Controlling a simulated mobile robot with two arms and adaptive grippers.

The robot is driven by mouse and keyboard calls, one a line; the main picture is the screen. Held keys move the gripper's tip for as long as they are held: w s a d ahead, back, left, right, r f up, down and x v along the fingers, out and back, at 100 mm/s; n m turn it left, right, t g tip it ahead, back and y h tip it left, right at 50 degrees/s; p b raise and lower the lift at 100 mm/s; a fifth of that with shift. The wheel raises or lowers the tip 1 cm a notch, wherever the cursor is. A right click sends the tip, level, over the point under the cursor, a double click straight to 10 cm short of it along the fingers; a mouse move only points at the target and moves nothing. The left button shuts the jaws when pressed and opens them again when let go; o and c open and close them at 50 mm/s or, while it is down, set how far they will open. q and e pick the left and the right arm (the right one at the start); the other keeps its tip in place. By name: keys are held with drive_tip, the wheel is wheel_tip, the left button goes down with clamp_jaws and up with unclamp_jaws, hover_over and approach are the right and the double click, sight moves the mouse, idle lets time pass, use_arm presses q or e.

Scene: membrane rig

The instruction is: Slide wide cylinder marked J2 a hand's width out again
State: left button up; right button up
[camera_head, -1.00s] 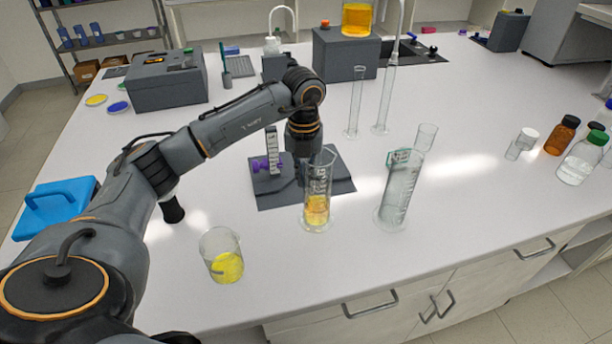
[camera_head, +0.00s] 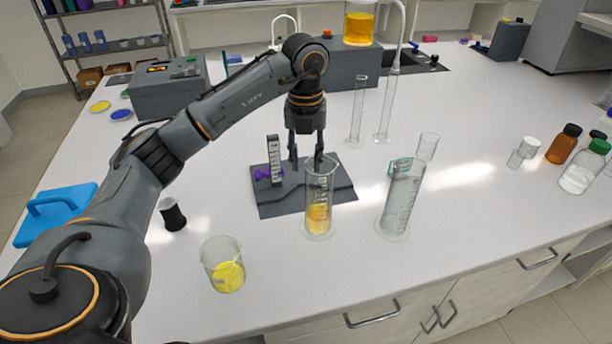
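Two graduated cylinders stand upright at the front middle of the bench. One cylinder (camera_head: 318,212) holds orange-yellow liquid. The other, wide and clear with a green mark near its top (camera_head: 399,203), stands to its right. I cannot read J2 on either. My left gripper (camera_head: 306,157) points down over the dark base plate (camera_head: 280,203), behind the orange-filled cylinder. Its two fingers are apart with nothing seen between them; the right fingertip is partly behind that cylinder's rim. My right gripper is not in view.
A small scale upright with a purple knob (camera_head: 264,173) stands on the plate, left of the gripper. A beaker with yellow liquid (camera_head: 226,273) stands front left. Tall thin cylinders (camera_head: 357,115) and a clear beaker (camera_head: 427,147) stand behind. Bottles (camera_head: 583,168) are at right.

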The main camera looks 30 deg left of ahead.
use_arm(q)
drive_tip(key=shift+r, duration=2.25)
